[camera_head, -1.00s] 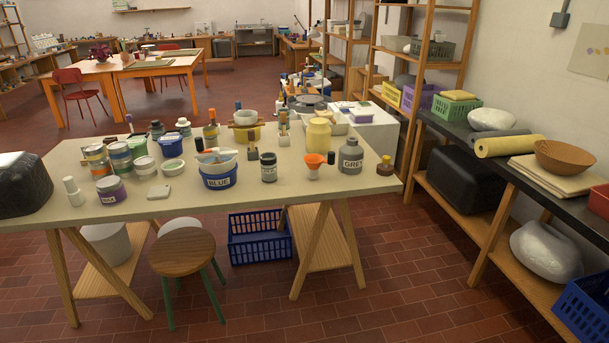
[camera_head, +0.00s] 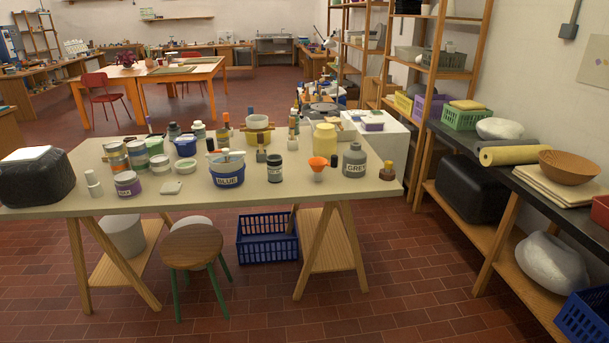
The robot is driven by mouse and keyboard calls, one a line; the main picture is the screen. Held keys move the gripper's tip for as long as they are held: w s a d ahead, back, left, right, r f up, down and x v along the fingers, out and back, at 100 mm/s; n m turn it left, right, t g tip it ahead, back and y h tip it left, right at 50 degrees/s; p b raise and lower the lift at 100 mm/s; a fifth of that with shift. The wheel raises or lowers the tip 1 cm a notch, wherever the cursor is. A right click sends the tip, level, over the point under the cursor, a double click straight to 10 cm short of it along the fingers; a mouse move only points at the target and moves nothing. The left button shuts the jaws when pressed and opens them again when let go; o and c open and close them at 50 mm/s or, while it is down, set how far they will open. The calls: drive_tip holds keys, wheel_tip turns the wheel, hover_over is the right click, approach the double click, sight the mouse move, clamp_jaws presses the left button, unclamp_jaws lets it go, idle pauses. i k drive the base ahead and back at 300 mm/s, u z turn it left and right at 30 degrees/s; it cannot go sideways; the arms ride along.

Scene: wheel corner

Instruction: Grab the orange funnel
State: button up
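The orange funnel (camera_head: 318,163) is on the table (camera_head: 262,196), toward its right front part. It seems to sit on a small white container (camera_head: 317,177). A grey bottle labelled GREY (camera_head: 354,161) stands just to its right, with a small dark thing (camera_head: 333,161) between them. A dark jar (camera_head: 275,168) stands to the left of the funnel, and a yellow jar (camera_head: 324,139) stands behind it. My gripper is not in view.
A blue tub labelled BLUE (camera_head: 227,170) and several jars crowd the table's left half. A stool (camera_head: 192,246) and a blue crate (camera_head: 266,238) stand at the table's front. A dark bench (camera_head: 500,157) runs along the right. Tiled floor is free in front.

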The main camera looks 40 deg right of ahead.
sight(323, 167)
drive_tip(key=z, duration=0.15)
drive_tip(key=i, duration=0.95)
